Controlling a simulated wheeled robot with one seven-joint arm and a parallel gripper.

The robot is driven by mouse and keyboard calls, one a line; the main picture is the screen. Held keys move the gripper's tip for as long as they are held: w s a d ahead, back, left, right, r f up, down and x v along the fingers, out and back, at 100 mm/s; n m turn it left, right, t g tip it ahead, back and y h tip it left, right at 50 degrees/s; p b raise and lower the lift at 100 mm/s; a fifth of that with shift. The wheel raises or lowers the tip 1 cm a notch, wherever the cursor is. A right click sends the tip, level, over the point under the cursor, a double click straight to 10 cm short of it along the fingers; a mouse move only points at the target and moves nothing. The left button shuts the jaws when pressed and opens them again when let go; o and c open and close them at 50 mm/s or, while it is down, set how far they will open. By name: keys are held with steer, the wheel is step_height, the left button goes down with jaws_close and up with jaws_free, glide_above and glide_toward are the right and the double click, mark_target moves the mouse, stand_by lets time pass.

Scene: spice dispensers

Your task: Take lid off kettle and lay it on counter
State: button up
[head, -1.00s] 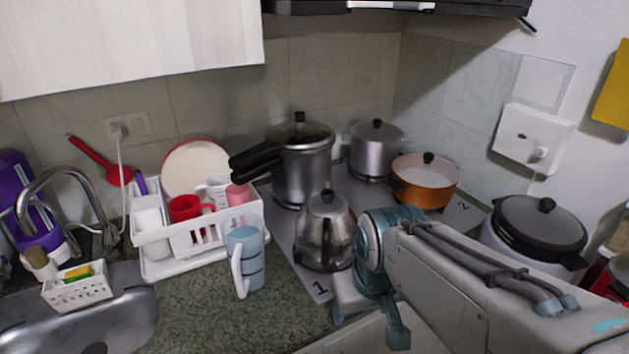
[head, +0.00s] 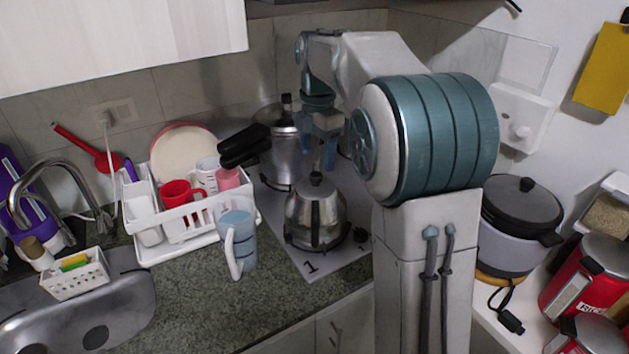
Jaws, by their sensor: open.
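The kettle (head: 314,218) is a silver pot with a dark handle at the front left of the stove. Its lid (head: 316,188) with a black knob (head: 316,177) sits on top of it. My gripper (head: 322,165) is open and points down just above the knob, with its teal fingers apart. Whether a finger touches the knob I cannot tell. The counter (head: 220,315) has bare speckled stone in front and to the left of the kettle.
A pressure cooker (head: 280,150) stands close behind the kettle, its black handle reaching left. A blue mug (head: 237,240) and a white dish rack (head: 185,240) stand to the left. A rice cooker (head: 515,225) is at the right. The front counter is free.

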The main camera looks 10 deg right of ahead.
mark_target(316, 174)
steer(key=shift+w+n, duration=0.65)
steer(key=shift+n, duration=0.05)
steer(key=shift+f, duration=0.35)
step_height(316, 174, down, 7)
steer(key=shift+w+r+p, duration=0.1)
steer(key=shift+r+p, duration=0.05)
steer(key=shift+p, duration=0.35)
steer(key=c, duration=1.3)
